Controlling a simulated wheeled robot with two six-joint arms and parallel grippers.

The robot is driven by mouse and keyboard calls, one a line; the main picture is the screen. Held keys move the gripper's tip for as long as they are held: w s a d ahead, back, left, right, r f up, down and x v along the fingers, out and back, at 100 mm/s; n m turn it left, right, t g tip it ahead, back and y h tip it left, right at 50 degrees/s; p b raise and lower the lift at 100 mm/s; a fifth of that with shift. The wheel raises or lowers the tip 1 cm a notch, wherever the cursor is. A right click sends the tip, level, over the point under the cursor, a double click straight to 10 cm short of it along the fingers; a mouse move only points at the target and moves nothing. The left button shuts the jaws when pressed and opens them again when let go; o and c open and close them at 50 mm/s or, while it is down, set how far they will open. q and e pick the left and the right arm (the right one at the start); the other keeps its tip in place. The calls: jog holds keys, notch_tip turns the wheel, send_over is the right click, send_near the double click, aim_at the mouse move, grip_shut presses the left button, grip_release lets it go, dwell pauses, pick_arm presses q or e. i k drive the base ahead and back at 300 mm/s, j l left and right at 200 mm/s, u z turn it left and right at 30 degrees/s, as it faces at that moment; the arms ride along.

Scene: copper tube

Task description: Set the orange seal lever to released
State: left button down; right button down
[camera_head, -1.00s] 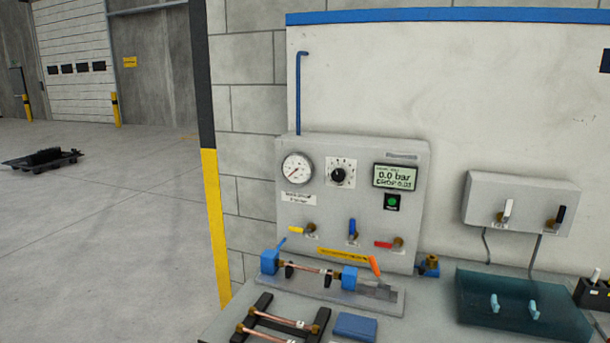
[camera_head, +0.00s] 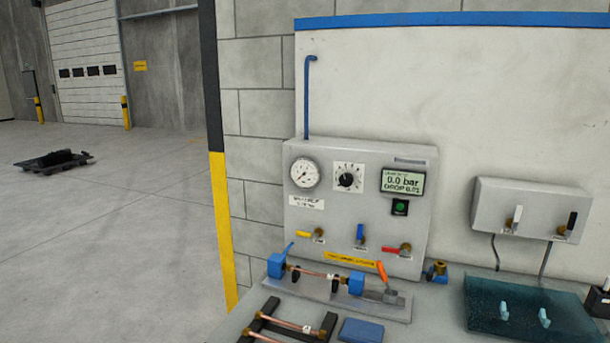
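The orange seal lever (camera_head: 382,272) stands at the right end of the test fixture (camera_head: 340,298), tilted with its top to the left. A copper tube (camera_head: 318,274) lies in the fixture between two blue blocks, the left one (camera_head: 277,265) and the right one (camera_head: 356,283). A small blue lever (camera_head: 289,248) rises from the left block. The panel display (camera_head: 402,182) above reads 0.0 bar. Neither of my grippers is in view.
The grey panel carries a gauge (camera_head: 305,172), a knob (camera_head: 348,178) and yellow, blue and red valve handles. In front are a rack (camera_head: 268,320) with copper tubes and a blue pad (camera_head: 357,330). A teal water tank (camera_head: 530,310) stands at the right.

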aim_at(379, 264)
jog(key=l+u, duration=0.2)
jog(key=u, duration=0.15)
jog(key=l+u, duration=0.2)
jog(key=u, duration=0.2)
jog(key=l+u, duration=0.15)
jog(key=u, duration=0.2)
